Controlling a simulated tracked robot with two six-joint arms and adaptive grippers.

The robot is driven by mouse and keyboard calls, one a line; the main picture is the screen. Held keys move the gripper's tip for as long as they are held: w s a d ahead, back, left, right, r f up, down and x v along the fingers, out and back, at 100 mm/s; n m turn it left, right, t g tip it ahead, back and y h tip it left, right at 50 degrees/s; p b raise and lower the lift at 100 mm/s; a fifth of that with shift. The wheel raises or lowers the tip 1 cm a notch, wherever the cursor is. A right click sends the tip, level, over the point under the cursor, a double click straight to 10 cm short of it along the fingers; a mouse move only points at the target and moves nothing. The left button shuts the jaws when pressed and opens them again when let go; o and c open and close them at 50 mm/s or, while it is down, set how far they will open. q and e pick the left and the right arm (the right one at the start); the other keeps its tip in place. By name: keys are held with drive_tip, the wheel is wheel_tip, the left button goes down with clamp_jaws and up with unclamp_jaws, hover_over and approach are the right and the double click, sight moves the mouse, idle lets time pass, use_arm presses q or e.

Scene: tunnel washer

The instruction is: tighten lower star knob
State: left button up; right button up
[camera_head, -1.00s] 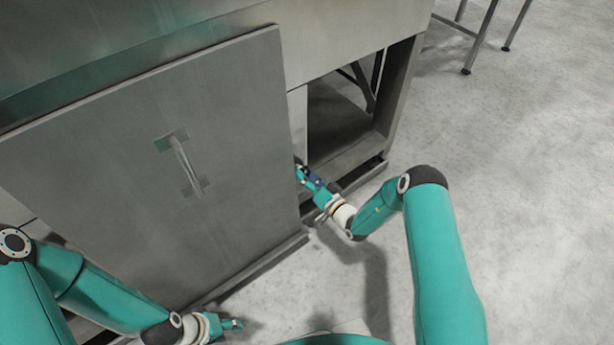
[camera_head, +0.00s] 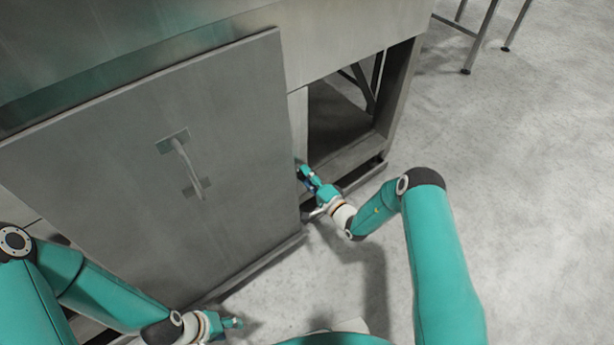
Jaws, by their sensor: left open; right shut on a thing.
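My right gripper (camera_head: 304,174) reaches in at the right edge of the grey panel, low down beside the frame opening. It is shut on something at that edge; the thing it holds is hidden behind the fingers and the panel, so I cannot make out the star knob. My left gripper (camera_head: 233,323) is open and empty, low in front of the panel's bottom edge, above the floor. The large grey panel (camera_head: 110,140) stands upright on the machine front with a metal handle (camera_head: 187,165) in its middle.
Right of the panel is an open bay (camera_head: 335,120) with a dark strut inside and a low frame rail (camera_head: 350,160) beneath it. The concrete floor (camera_head: 530,200) to the right is clear. Metal stand legs (camera_head: 483,35) are at the top right.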

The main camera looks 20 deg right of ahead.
drive_tip(key=m, duration=2.6)
drive_tip(key=shift+s+d+f+b, duration=0.15)
drive_tip(key=shift+f+b, duration=0.2)
drive_tip(key=o, duration=0.8)
drive_tip(key=shift+o, duration=0.4)
drive_tip(key=shift+r, duration=0.2)
drive_tip(key=v, duration=1.1)
drive_tip(key=shift+s, duration=0.4)
